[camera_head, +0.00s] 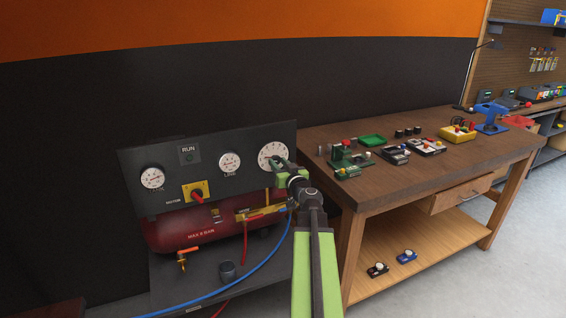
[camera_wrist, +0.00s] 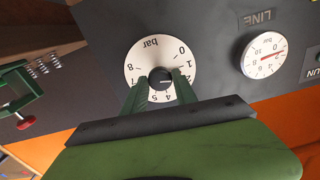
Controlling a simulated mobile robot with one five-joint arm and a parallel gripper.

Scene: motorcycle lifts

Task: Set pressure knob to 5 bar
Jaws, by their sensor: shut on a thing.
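The pressure knob is a black knob (camera_wrist: 160,77) at the centre of a white bar dial (camera_head: 272,151); the dial also shows in the wrist view (camera_wrist: 150,52), upside down. A pale mark on the knob seems to point to the right of that picture, near 1 to 2; the exact value is hard to read. My green gripper (camera_wrist: 160,90) is at the dial, its fingers on either side of the knob and shut on it. In the head view my gripper (camera_head: 284,168) covers the knob and the dial's lower part.
The LINE gauge (camera_head: 230,162) is left of the dial, with a second gauge (camera_head: 152,177) and a red motor switch (camera_head: 197,194) further left. A red tank (camera_head: 190,229) and blue hose (camera_head: 262,264) are below. A wooden bench (camera_head: 400,172) stands close on the right.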

